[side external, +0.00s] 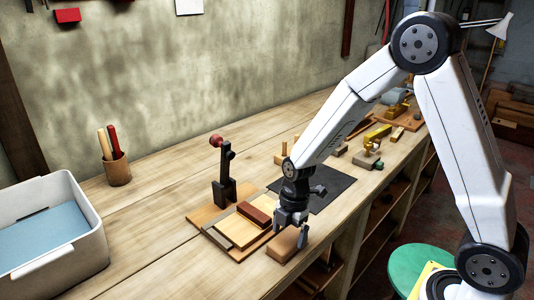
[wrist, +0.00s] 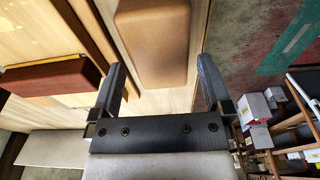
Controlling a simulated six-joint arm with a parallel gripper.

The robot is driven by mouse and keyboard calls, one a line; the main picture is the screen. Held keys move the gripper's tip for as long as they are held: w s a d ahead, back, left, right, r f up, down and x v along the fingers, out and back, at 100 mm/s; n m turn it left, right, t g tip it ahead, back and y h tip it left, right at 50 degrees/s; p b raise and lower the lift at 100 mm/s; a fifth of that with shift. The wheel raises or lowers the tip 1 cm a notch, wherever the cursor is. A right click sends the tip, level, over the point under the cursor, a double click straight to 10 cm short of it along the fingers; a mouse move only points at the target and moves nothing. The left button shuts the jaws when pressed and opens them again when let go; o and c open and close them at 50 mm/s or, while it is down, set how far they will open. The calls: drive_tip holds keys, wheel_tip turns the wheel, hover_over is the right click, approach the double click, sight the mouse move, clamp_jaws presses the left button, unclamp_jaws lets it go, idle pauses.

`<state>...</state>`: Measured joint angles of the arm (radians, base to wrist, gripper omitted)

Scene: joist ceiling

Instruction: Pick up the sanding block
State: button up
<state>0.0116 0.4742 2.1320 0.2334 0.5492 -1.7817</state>
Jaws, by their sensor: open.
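A tan, round-edged block, which looks like the sanding block (side external: 284,245), lies on the bench near its front edge. In the wrist view the sanding block (wrist: 153,42) fills the top middle, its near end between the two fingers in the picture. My gripper (side external: 290,233) is open and points down at the block in the side view. The wrist view shows the gripper (wrist: 160,80) with clear gaps on both sides of the block and nothing held. I cannot tell how far the fingertips are above the bench.
A dark red block (side external: 254,214) lies on a wooden board left of the sanding block; it also shows in the wrist view (wrist: 50,78). A black upright clamp (side external: 226,175) stands behind. A dark mat (side external: 330,190) lies to the right. The bench's front edge is close.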

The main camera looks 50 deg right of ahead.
drive_tip(key=shift+a+f, duration=0.15)
drive_tip(key=shift+f, duration=1.2)
drive_tip(key=c, duration=1.1)
drive_tip(key=shift+r, duration=0.2)
drive_tip(key=shift+r, duration=0.8)
drive_tip(key=shift+s+d+r, duration=0.1)
drive_tip(key=shift+s+r, duration=1.75)
drive_tip(key=shift+s, duration=0.5)
drive_tip(key=shift+s+d+r, duration=0.1)
drive_tip(key=shift+s+r, duration=1.75)
drive_tip(key=shift+s, duration=0.45)
drive_tip(key=shift+s+d+r, duration=0.1)
drive_tip(key=shift+s+r, duration=1.75)
drive_tip(key=shift+s, duration=0.5)
